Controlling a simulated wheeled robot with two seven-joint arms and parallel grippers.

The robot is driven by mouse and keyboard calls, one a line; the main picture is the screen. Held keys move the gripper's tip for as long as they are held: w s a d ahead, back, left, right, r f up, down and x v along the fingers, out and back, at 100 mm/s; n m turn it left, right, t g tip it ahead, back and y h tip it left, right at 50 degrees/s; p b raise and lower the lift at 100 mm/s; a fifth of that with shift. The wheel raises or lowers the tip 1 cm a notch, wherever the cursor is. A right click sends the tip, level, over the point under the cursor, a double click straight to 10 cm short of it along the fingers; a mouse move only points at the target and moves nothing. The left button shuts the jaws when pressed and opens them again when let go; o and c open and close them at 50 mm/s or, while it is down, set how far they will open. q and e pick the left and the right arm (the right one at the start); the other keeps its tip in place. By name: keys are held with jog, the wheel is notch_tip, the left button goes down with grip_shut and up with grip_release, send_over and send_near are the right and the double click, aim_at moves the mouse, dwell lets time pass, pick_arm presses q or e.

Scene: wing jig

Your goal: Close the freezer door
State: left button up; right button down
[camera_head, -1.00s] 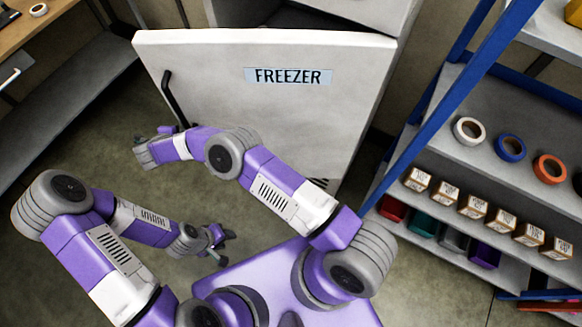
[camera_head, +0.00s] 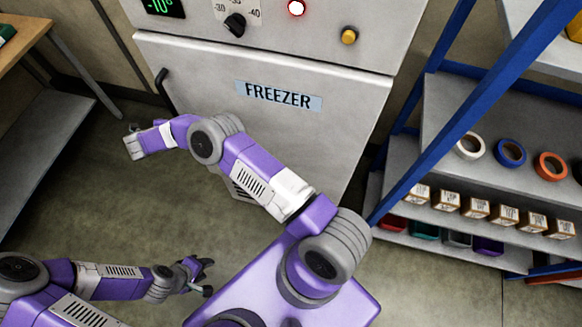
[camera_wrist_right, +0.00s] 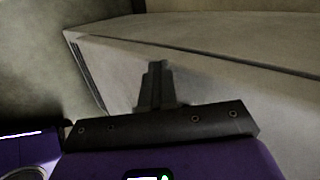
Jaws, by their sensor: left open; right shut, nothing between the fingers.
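The freezer door (camera_head: 300,135) is a pale panel with a FREEZER label and a dark handle (camera_head: 161,80) at its upper left. It stands against or almost against the freezer body (camera_head: 280,45); I cannot tell whether it is fully flush. My right gripper (camera_head: 130,129) reaches across in front of the door, left of its handle side. In the right wrist view its fingers (camera_wrist_right: 155,78) are shut and empty, in front of the pale door; contact is unclear. My left gripper (camera_head: 203,272) is open and empty, low over the floor at the lower left.
A blue-framed shelf rack (camera_head: 425,150) with tape rolls, small boxes and bins stands close on the right. A table (camera_head: 22,28) with a lower shelf is at the far left. The floor between table and freezer is clear.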

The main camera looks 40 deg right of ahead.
jog(key=shift+w+d+r, duration=0.2)
jog(key=shift+d, duration=0.25)
jog(key=shift+w+d+r, duration=0.15)
jog(key=shift+d, duration=0.3)
jog(key=s+a+r, duration=0.3)
jog(key=a, duration=0.2)
jog(key=s+a+r, duration=0.3)
jog(key=a, duration=0.3)
jog(key=shift+s+a+p, duration=0.25)
jog(key=shift+p, duration=0.05)
